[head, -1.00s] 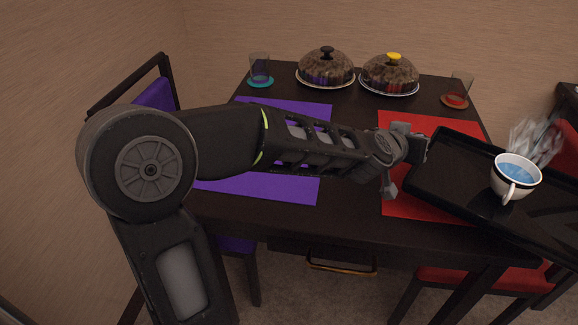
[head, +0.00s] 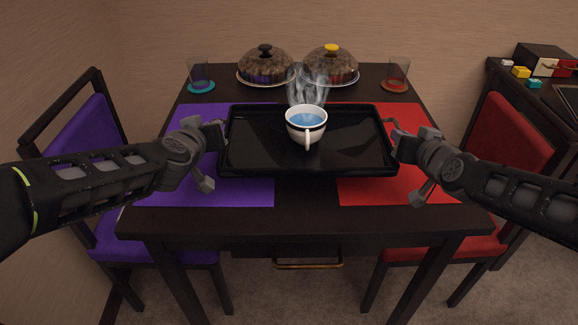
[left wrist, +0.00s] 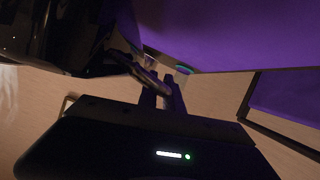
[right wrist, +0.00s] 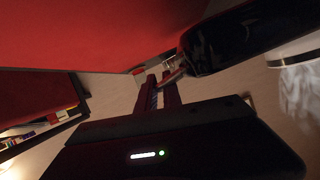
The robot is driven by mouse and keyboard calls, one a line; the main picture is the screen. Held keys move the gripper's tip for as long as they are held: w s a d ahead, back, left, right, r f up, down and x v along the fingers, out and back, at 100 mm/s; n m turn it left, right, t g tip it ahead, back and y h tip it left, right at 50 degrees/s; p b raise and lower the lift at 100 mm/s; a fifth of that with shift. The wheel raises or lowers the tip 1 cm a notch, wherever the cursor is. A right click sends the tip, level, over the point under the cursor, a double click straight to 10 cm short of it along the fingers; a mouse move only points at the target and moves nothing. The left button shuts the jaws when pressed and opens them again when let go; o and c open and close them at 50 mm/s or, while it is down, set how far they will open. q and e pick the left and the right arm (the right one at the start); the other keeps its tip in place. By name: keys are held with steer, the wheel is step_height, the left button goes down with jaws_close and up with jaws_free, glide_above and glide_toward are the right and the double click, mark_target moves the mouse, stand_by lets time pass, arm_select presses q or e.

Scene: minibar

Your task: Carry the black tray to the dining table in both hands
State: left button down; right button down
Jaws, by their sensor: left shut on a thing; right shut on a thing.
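The black tray (head: 345,152) is level in the head view, over the middle of the dark dining table (head: 300,219); whether it touches the table I cannot tell. A white cup (head: 306,128) of steaming blue liquid stands upright on it. My left gripper (head: 221,134) is shut on the tray's left edge. My right gripper (head: 396,141) is shut on its right edge. The tray also shows beside the fingers in the left wrist view (left wrist: 60,40) and the right wrist view (right wrist: 235,38).
A purple mat (head: 250,190) and a red mat (head: 385,188) lie partly under the tray. Two domed dishes (head: 266,68) (head: 330,66) and two glasses (head: 201,74) (head: 397,74) stand at the back. A purple chair (head: 85,140) and a red chair (head: 508,140) flank the table.

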arm_select(q)
steer(key=shift+r, duration=0.1)
arm_select(e)
steer(key=shift+r, duration=0.1)
